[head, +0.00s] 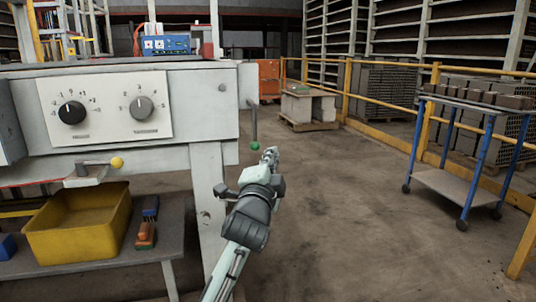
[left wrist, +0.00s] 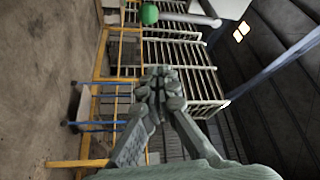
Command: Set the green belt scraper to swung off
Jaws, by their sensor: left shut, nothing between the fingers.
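The green belt scraper shows as a thin grey lever with a green ball knob (head: 254,146) at its lower end. It hangs about straight down at the right end of the grey machine panel. In the left wrist view the green knob (left wrist: 149,14) and its pale rod lie at the top edge. My left gripper (head: 270,154) is shut and empty, just right of and slightly below the knob in the head view. Its closed fingertips (left wrist: 160,76) show in the left wrist view, apart from the knob in the picture. My right gripper is not in view.
The machine panel carries a black dial (head: 72,112) and a grey dial (head: 142,108). A lever with a yellow knob (head: 117,163) sits below. A yellow bin (head: 80,238) stands on a low shelf. The floor to the right is open up to a blue-legged cart (head: 482,165).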

